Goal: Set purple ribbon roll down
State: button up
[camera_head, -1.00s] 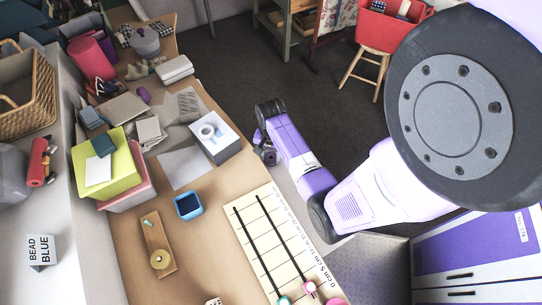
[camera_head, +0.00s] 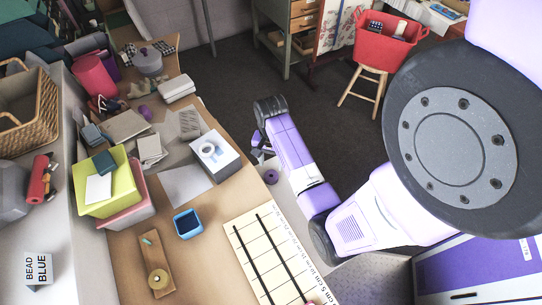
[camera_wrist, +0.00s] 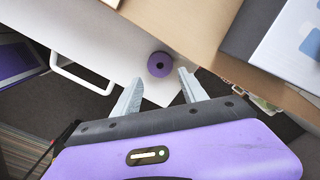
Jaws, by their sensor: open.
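The purple ribbon roll (camera_head: 271,176) is a small purple ring with a dark centre hole. It lies on a white surface (camera_head: 299,178) beside the wooden table. In the wrist view the roll (camera_wrist: 158,64) sits flat on that white surface (camera_wrist: 110,50), just past my fingertips. My gripper (camera_wrist: 161,79) is open and empty, its two grey fingers spread apart, with the roll clear of them. In the head view my gripper (camera_head: 262,152) is small and partly hidden by my arm, near the table's right edge.
The wooden table (camera_head: 215,205) runs along the left of the white surface. A white-and-grey box (camera_head: 222,165), a blue container (camera_head: 187,223) and a ruled mat (camera_head: 262,245) stand or lie near its edge. A red basket (camera_head: 390,38) stands on a stool behind.

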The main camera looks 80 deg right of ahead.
jog(key=a+n+t, duration=0.1)
jog(key=a, duration=0.2)
jog(key=w+a+n+h, duration=0.1)
jog(key=a+n, duration=0.1)
jog(key=a, duration=0.1)
jog(key=w+a+f+n+t+h, duration=0.1)
jog(key=a, duration=0.2)
jog(key=shift+a+n+t, duration=0.3)
jog(key=shift+a, duration=0.1)
jog(key=a+n+t, duration=0.1)
jog(key=a, duration=0.1)
jog(key=a+r+n+t+h, duration=0.1)
jog(key=a, duration=0.2)
jog(key=a+r+n+t, duration=0.1)
jog(key=a+n, duration=0.1)
jog(key=a, duration=0.1)
jog(key=shift+s+r, duration=0.25)
jog(key=shift+s, duration=0.05)
jog(key=s+a+r+n+t+y, duration=0.1)
jog(key=s+a+r+n+t, duration=0.1)
jog(key=r, duration=0.6)
jog(key=s+a+r+n+t+y, duration=0.1)
jog(key=s+a+r+n+t, duration=0.2)
jog(key=a+r, duration=0.4)
jog(key=s+a+r+n+t+y, duration=0.1)
jog(key=a+r+n+t, duration=0.3)
jog(key=r, duration=0.5)
jog(key=shift+s+a+r+n, duration=0.3)
jog(key=shift+s+n, duration=0.3)
jog(key=shift+s, duration=0.2)
